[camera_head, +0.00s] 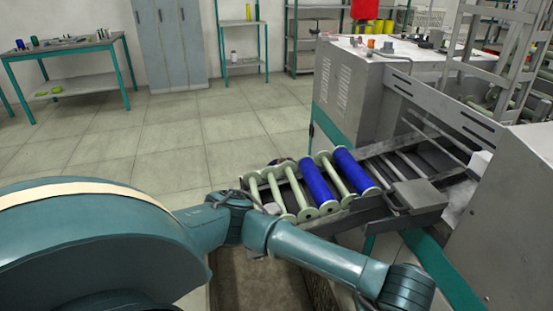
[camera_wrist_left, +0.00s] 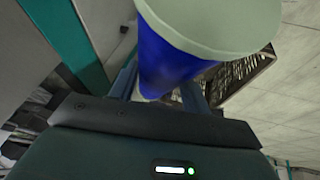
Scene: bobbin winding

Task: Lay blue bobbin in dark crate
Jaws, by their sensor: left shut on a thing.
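A blue bobbin (camera_wrist_left: 165,60) with a wide pale flange fills the upper middle of the left wrist view. My left gripper (camera_wrist_left: 163,85) is shut on it, with a finger on each side. In the head view my left arm crosses the lower part of the picture, and its gripper and the held bobbin do not show. The dark crate (camera_wrist_left: 247,78), with slotted walls, is partly hidden behind the bobbin in the wrist view. In the head view a brown crate wall (camera_head: 322,291) shows at the bottom, partly covered by my arm. My right gripper is not in view.
A machine's metal trough (camera_head: 352,210) holds two blue bobbins (camera_head: 318,184) and several empty pale ones (camera_head: 275,192), close beyond my arm. The grey machine (camera_head: 350,95) stands at the right. Open tiled floor (camera_head: 180,125) lies beyond, with a table (camera_head: 75,47) at the far left.

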